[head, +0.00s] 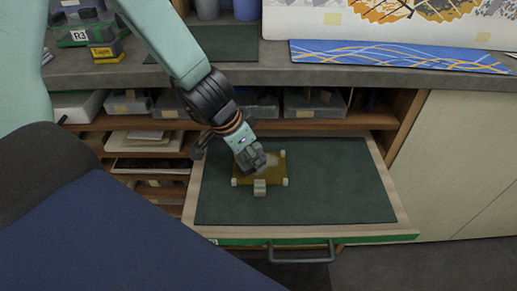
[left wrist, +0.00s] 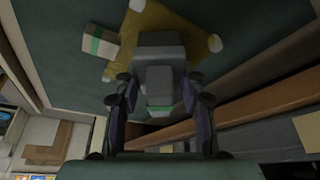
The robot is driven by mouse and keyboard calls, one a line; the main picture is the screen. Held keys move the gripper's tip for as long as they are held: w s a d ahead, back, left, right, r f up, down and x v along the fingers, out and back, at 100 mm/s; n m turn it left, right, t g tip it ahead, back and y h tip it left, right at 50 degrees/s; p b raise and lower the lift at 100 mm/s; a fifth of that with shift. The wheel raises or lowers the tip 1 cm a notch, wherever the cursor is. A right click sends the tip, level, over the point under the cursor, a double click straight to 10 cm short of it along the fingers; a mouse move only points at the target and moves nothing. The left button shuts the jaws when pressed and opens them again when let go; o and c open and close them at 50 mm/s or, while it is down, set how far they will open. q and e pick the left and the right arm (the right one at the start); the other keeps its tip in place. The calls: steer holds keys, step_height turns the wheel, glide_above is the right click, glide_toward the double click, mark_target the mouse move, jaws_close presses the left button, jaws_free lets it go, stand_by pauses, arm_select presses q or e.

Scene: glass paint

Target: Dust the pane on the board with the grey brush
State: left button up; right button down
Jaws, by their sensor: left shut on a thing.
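The amber pane (head: 242,180) lies on the dark green pull-out board (head: 340,190), with small pale pieces at its corners. A paler patch shows on it beside my gripper. My left gripper (head: 253,160) reaches down over the pane's upper middle. It is shut on the grey brush, a blocky grey piece that shows clearly in the left wrist view (left wrist: 160,75). The pane also shows behind the brush there (left wrist: 196,38). The brush's underside is hidden, so I cannot tell whether it touches the pane. My right gripper is in neither view.
A small pale block with a green band (head: 260,188) sits at the pane's near edge. The board's right side is bare. The counter edge (head: 300,76) and shelves with grey bins (head: 315,103) stand behind. The board has a dark front handle (head: 301,255).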

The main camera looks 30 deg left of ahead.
arm_select(q)
steer(key=shift+w+a+p, duration=0.3)
steer(key=shift+w, duration=0.1)
steer(key=shift+w+d+f+b, duration=0.25)
steer(key=shift+w+d+b, duration=0.1)
steer(key=shift+b, duration=0.25)
steer(key=shift+w+d+r+b, duration=0.1)
steer(key=shift+w+d+b, duration=0.25)
steer(key=shift+d+b, duration=0.25)
steer(key=shift+w+d+r+b, duration=0.1)
steer(key=shift+w+d+b, duration=0.25)
steer(key=shift+d+b, duration=0.25)
